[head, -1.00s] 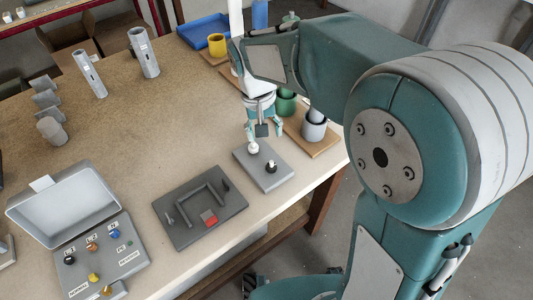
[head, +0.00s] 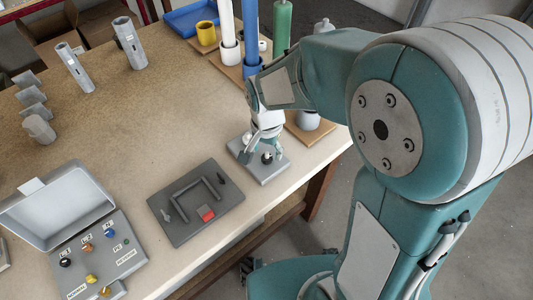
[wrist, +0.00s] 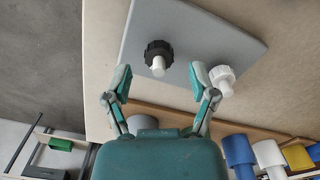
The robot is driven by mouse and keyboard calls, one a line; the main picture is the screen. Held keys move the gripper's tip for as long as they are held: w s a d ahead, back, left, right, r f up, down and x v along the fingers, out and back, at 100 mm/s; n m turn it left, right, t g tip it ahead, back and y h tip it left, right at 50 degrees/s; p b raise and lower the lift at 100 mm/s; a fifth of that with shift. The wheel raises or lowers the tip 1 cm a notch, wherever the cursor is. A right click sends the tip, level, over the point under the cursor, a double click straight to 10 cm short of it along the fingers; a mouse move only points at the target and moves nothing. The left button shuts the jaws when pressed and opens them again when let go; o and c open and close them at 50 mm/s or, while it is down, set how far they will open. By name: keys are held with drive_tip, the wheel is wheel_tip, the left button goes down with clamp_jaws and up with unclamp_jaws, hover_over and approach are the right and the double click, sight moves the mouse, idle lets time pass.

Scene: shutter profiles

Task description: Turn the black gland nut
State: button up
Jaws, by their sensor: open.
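The black gland nut (wrist: 155,50) is a ribbed black ring with a white stub in its middle, on a grey plate (wrist: 190,30). In the head view the nut (head: 267,157) is small and partly crowded by my gripper (head: 265,150), and the plate (head: 272,176) lies near the table's front edge. A white gland (wrist: 222,78) stands to the right on the same plate. My gripper (wrist: 162,80) is open and empty. In the wrist view its fingertips sit just below the nut, one to either side, with a gap to it. The right fingertip is close to the white gland.
A dark board (head: 228,202) with a U-shaped bar and red block lies left of the plate. A grey open case (head: 105,262) with coloured knobs is farther left. Coloured cylinders stand in cups behind my gripper, including a blue one (head: 251,45). The middle tabletop is clear.

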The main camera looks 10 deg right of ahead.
drive_tip(key=shift+f, duration=1.15)
drive_tip(key=shift+c, duration=0.4)
clamp_jaws()
drive_tip(key=shift+n, duration=0.7)
drive_tip(key=shift+o, duration=0.4)
unclamp_jaws()
